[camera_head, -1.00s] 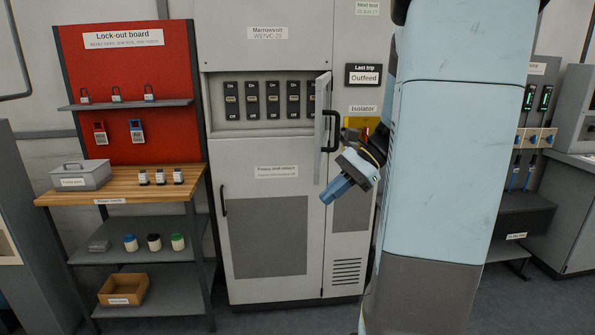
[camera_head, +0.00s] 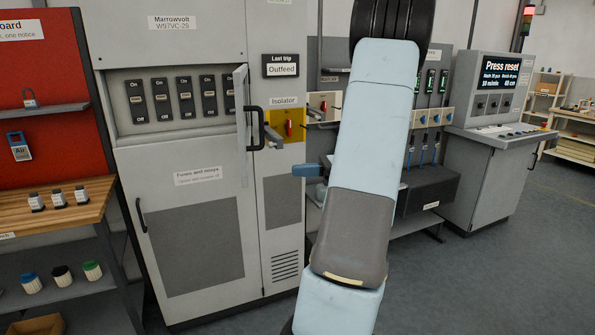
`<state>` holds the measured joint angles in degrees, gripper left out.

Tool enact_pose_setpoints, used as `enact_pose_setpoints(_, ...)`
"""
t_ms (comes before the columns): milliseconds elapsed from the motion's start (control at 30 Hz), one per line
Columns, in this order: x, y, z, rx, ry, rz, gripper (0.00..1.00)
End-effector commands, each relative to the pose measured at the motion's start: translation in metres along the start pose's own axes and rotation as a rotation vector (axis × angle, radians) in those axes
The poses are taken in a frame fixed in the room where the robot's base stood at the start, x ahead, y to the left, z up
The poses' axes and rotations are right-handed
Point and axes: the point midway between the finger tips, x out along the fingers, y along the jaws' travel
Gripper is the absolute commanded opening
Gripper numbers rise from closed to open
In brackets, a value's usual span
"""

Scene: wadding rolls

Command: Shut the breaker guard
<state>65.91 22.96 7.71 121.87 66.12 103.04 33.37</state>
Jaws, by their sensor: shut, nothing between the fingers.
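The breaker guard (camera_head: 242,125) is a narrow framed panel standing open at the right side of the breaker recess, seen nearly edge-on. Its black bar handle (camera_head: 259,128) is on its right-hand face. A row of several black breaker switches (camera_head: 186,96) is uncovered in the recess of the grey cabinet (camera_head: 150,160). My gripper (camera_head: 270,138) is small in view, shut and empty, just right of the guard handle and in front of the yellow isolator plate. I cannot tell if it touches the handle. My forearm hides part of the wrist.
The red isolator switch (camera_head: 289,128) is close behind my gripper. The lock-out bench (camera_head: 60,208) stands at left. A console marked Press reset (camera_head: 495,100) stands at right. The floor (camera_head: 470,275) at front right is clear.

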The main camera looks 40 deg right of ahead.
Motion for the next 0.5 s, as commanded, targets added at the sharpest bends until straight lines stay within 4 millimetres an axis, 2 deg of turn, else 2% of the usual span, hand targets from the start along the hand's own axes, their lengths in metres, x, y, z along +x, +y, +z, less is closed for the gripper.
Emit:
enact_pose_setpoints(200, 0.044, 0.001, 0.000, 0.000, 0.001, 0.012, 0.00)
enact_pose_setpoints(500, 0.095, 0.002, 0.000, -0.001, 0.002, 0.013, 0.00)
